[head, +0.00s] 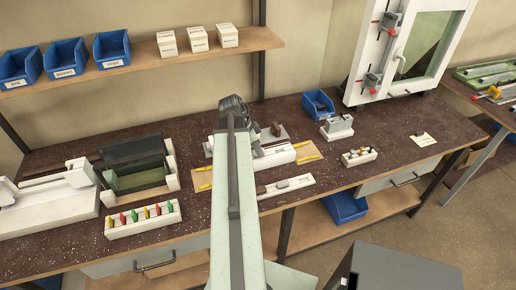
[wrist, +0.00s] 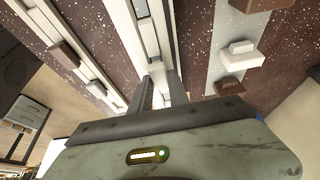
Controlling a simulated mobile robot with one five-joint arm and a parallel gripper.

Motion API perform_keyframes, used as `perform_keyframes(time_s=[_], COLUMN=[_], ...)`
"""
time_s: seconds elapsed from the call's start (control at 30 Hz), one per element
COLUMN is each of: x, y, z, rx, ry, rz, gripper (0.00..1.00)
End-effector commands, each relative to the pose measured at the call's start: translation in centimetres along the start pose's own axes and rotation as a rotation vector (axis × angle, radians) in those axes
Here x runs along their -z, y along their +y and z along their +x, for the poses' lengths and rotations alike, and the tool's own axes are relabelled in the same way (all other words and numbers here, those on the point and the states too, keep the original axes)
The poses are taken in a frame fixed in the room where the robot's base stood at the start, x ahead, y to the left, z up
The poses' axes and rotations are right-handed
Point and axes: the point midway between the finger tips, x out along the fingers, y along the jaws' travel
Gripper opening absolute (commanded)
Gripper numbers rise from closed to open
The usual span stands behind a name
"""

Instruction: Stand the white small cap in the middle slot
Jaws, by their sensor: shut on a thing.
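In the wrist view my gripper (wrist: 159,78) is shut, with a small pale piece, apparently the white small cap (wrist: 157,69), between its fingertips; most of it is hidden. The fingers are over a long white fixture (wrist: 134,40) with a grey channel. In the head view this fixture (head: 278,156) lies mid-bench, partly behind my arm, and my fingertips are hidden. A white strip (head: 299,182) in front of it bears a brown cap (wrist: 64,55) and a pale block (wrist: 97,89). I cannot tell which place is the middle slot.
Behind the fixture, a grey strip bears brown blocks (wrist: 228,87) and a white block (wrist: 239,51). A white rack of coloured pegs (head: 143,220) stands front left. A white holder with small pieces (head: 359,158) stands to the right. The bench (head: 395,120) is mostly clear further right.

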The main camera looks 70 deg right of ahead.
Motion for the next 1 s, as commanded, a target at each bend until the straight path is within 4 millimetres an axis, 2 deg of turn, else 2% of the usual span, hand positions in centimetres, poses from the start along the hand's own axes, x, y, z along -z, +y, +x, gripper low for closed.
perform_keyframes(time_s=[0.2,0.37,0.4,0.47,1.0], x=[-0.34,-0.27,-0.27,-0.27,-0.23], y=[-0.01,-0.01,-0.01,-0.01,-0.01], z=[0.78,0.58,0.58,0.58,0.44], rx=[0.0,0.0,0.0,0.0,0.0], ry=[0.0,0.0,0.0,0.0,0.0], rz=[0.0,0.0,0.0,-0.001,-0.001], gripper=[0.0,0.0,0.32,0.47,0.47])
